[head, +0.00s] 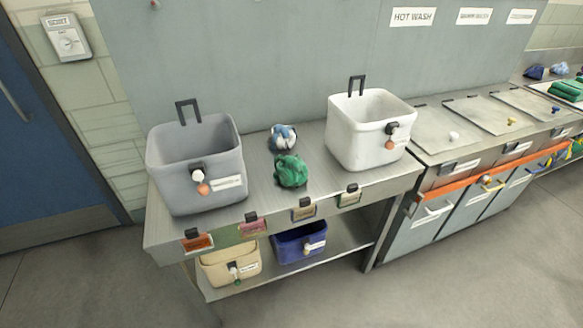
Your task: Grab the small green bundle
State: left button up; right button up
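A small green bundle (291,171) lies crumpled on the metal counter (262,192), between a grey bin and a white bin. A blue and white bundle (283,137) lies just behind it, close to it. More green cloth (567,89) lies in a tray at the far right, larger and folded or stacked. Neither of my grippers shows in the head view.
A grey bin (194,160) stands left of the bundle and a white bin (370,132) stands right. A cream bin (230,264) and a navy bin (300,242) sit on the lower shelf. Small tags hang on the counter's front edge. Lidded compartments (480,125) continue right. The floor in front is clear.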

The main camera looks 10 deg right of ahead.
aim_at(290, 170)
jog(key=i+l+u, duration=0.15)
jog(key=l, duration=0.9)
jog(key=i+l+u, duration=0.15)
jog(key=l, duration=0.9)
jog(key=i+l+u, duration=0.15)
jog(key=l, duration=0.95)
